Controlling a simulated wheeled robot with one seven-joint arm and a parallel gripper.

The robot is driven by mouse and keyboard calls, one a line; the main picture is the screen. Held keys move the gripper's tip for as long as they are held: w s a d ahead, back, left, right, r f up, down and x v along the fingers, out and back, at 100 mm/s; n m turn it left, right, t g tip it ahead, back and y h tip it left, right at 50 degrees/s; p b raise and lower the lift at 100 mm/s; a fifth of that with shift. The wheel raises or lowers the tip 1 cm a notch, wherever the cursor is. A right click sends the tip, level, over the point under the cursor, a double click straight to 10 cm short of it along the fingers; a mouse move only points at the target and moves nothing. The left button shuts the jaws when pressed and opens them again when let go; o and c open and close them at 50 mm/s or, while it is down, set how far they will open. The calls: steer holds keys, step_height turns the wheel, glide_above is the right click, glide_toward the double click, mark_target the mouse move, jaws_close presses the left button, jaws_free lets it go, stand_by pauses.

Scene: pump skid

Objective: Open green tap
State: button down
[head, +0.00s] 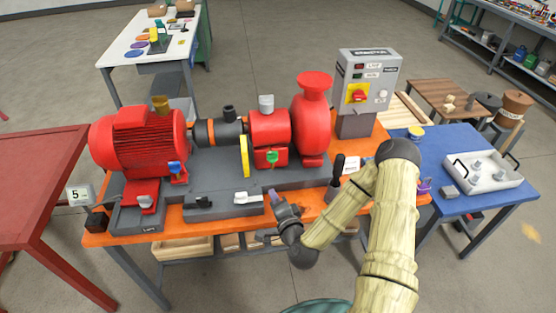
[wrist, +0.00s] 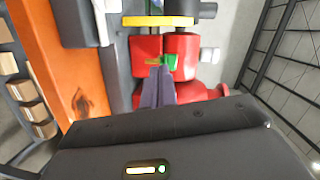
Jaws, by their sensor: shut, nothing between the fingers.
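The green tap (head: 272,157) sits on the front of the red pump housing (head: 268,128), beside the yellow disc (head: 244,157). It also shows in the wrist view (wrist: 171,62), just beyond my fingertips. My gripper (head: 273,194) is in front of the pump, below the tap in the head view. Its two grey fingers (wrist: 160,72) are shut together and empty, pointing at the tap. They overlap the tap's lower left edge in the wrist view; I cannot tell whether they touch it. The tap's handle angle is too small to read clearly.
The red motor (head: 138,140) with a blue tap (head: 175,167) stands at the left. A grey control box (head: 368,78) with a red and yellow switch stands behind right. The orange bench (head: 310,206) has a dark upright handle (head: 337,168) near my arm. A white tray (head: 489,173) is on the blue table.

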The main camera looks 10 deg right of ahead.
mark_target(277, 155)
steer(key=d+m+t+h, duration=0.1)
steer(key=m, duration=0.1)
steer(key=d+r+m+h, duration=0.1)
steer(key=d+m+h, duration=0.1)
steer(key=shift+s+d+r+m+t, duration=0.1)
steer(key=shift+s+r+m+t, duration=0.05)
steer(key=shift+m+t, duration=0.25)
steer(key=w+p, duration=0.6)
steer(key=w, duration=0.7)
steer(key=shift+r, duration=0.1)
steer(key=shift+w, duration=0.55)
steer(key=shift+d+f, duration=0.2)
